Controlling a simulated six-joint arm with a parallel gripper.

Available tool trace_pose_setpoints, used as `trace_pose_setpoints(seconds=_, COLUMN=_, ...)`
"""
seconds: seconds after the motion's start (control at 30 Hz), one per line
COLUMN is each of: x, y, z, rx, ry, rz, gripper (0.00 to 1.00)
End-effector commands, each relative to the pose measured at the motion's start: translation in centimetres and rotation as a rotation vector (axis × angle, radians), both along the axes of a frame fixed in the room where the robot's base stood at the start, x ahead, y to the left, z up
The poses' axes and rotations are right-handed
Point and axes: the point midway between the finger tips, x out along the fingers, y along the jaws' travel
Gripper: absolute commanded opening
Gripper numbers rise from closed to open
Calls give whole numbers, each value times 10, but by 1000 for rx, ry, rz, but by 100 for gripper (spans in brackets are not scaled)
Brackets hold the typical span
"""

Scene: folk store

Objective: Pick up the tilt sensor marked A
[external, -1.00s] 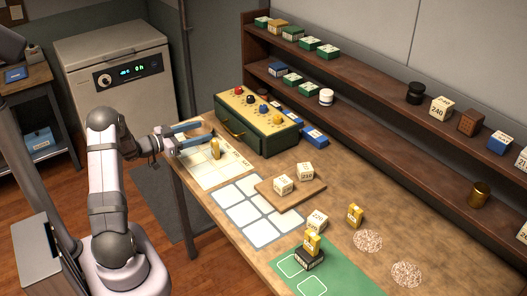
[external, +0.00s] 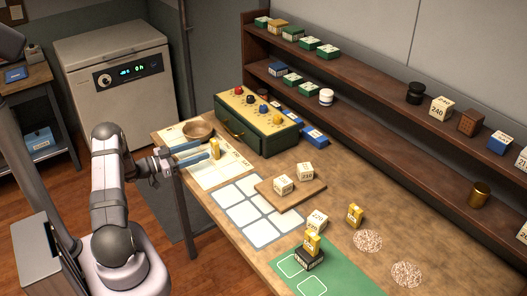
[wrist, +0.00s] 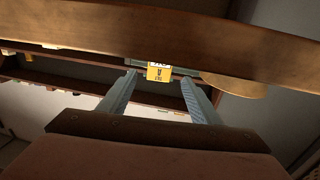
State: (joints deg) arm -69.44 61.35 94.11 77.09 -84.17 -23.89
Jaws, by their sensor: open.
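A small yellow sensor block (external: 215,148) stands upright on the white marked sheet at the left end of the workbench. My gripper (external: 206,149) is open beside it, its blue fingers level and pointing at it. In the wrist view the yellow block (wrist: 158,73) shows between and beyond the fingertips of my gripper (wrist: 158,79); its label is too small to read surely. Another yellow block (external: 312,243) sits on a black base on the green mat, and one more (external: 355,215) stands on the bench. I cannot tell which one carries the A.
A wooden bowl (external: 198,131) stands just behind the fingers. The green control box (external: 257,122) with coloured knobs is to the right of the sheet. A board with two white cubes (external: 284,184) lies farther right. Shelves (external: 375,108) line the back wall.

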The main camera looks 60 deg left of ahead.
Motion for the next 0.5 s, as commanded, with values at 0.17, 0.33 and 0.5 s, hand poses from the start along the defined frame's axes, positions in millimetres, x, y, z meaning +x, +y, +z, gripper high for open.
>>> trace_pose_setpoints(seconds=0.17, x=3, y=0, z=1, rx=0, ry=0, rz=0, gripper=58)
trace_pose_setpoints(seconds=0.33, x=20, y=-4, z=4, rx=-1, ry=0, rz=-3, gripper=58)
trace_pose_setpoints(seconds=0.5, x=41, y=-7, z=3, rx=0, ry=1, rz=-3, gripper=58)
